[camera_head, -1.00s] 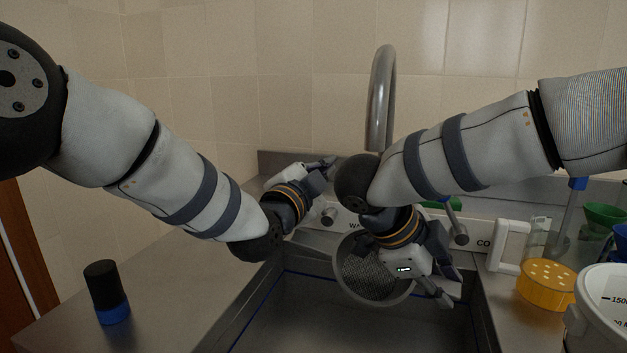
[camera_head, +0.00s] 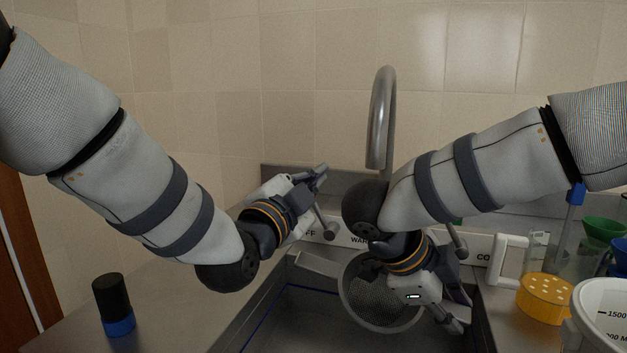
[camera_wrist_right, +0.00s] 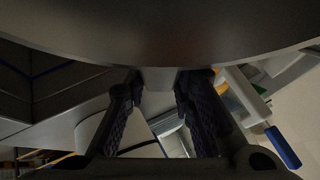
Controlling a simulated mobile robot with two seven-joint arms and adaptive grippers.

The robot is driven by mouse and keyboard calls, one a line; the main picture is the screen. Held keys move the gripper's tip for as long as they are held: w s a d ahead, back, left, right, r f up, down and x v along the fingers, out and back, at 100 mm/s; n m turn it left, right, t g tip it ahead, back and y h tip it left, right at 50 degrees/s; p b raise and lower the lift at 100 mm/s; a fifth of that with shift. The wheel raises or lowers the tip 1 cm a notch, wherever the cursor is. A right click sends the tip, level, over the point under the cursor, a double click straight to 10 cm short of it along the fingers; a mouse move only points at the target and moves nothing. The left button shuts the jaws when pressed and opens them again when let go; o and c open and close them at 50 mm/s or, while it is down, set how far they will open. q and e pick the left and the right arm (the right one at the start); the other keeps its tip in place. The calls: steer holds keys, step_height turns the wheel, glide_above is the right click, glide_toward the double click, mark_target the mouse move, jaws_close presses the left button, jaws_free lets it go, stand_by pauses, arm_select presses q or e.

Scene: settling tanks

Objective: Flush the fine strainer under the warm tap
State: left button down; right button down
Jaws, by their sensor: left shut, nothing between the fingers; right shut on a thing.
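The fine strainer (camera_head: 366,302), a round grey mesh bowl, hangs over the sink, with its mesh facing me. My right gripper (camera_head: 458,318) is shut on it at its right side; the hand hides the grip in the head view. In the right wrist view the strainer's dark rounded side (camera_wrist_right: 160,40) fills the top, above the fingers. The tap's curved spout (camera_head: 382,115) rises behind my right arm; the arm hides the area beneath its mouth. I see no water stream. My left gripper (camera_head: 320,172) is shut and empty, above the warm lever (camera_head: 328,228).
The cold lever (camera_head: 457,242) stands right of my right wrist. An orange perforated lid (camera_head: 545,300), a white tub (camera_head: 605,315) and green funnels (camera_head: 603,230) crowd the right counter. A black-and-blue bottle (camera_head: 113,300) stands left. The left counter is otherwise mostly clear.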

steer(key=shift+s+d, duration=0.2)
steer(key=shift+s, duration=0.7)
steer(key=shift+s+d, duration=0.2)
steer(key=shift+s, duration=0.7)
steer(key=shift+s+d, duration=0.2)
steer(key=shift+s, duration=0.7)
steer(key=s+d+r, duration=0.1)
steer(key=s+r, duration=0.3)
steer(key=s, duration=0.1)
